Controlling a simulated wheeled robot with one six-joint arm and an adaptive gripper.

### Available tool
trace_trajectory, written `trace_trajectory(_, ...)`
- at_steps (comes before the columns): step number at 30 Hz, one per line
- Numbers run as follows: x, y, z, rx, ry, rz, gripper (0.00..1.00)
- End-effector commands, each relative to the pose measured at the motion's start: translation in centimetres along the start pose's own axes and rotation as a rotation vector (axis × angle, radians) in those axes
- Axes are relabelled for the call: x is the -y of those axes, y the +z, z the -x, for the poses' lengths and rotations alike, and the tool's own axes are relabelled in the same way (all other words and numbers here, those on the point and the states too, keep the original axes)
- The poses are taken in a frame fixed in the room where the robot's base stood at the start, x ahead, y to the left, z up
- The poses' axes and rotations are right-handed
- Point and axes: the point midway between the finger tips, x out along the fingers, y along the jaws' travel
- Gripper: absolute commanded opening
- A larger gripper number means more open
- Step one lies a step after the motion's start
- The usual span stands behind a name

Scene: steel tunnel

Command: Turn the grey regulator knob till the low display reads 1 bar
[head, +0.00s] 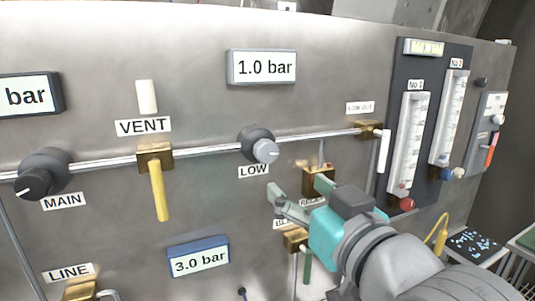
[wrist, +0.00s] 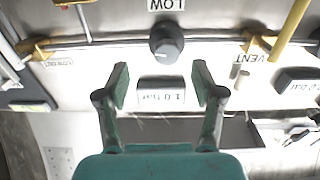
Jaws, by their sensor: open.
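The grey regulator knob (head: 265,150), labelled LOW, sits on the steel pipe of the panel. The display (head: 262,68) above it reads 1.0 bar. My gripper (head: 301,199) is open and empty, in front of the panel, to the lower right of the knob in the head view. In the wrist view my gripper (wrist: 160,88) has its fingers spread, with the knob (wrist: 166,42) beyond the fingertips and between them in the picture. The gripper is apart from the knob. The display also shows upside down in the wrist view (wrist: 163,97).
A black MAIN knob (head: 42,175) and a yellow VENT lever (head: 160,190) are to the left. Another display (head: 198,257) reads 3.0 bar. Two flowmeters (head: 408,145) stand at the right. Brass valves sit behind and near my gripper.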

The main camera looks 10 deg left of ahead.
Motion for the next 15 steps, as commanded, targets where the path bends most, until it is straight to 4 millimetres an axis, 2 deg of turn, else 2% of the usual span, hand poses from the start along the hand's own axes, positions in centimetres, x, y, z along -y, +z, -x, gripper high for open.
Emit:
trace_trajectory(1, 0.3, -1.0, 0.2, -0.006, -0.007, 0.008, 0.68)
trace_trajectory(3, 0.6, -1.8, 0.4, -0.006, -0.013, 0.015, 0.68)
trace_trajectory(8, 0.9, -2.4, 0.2, -0.005, -0.019, 0.021, 0.68)
trace_trajectory(11, 0.9, -2.4, -0.6, -0.003, -0.019, 0.02, 0.68)
trace_trajectory(15, 1.0, -2.3, -2.8, -0.002, -0.021, 0.019, 0.68)
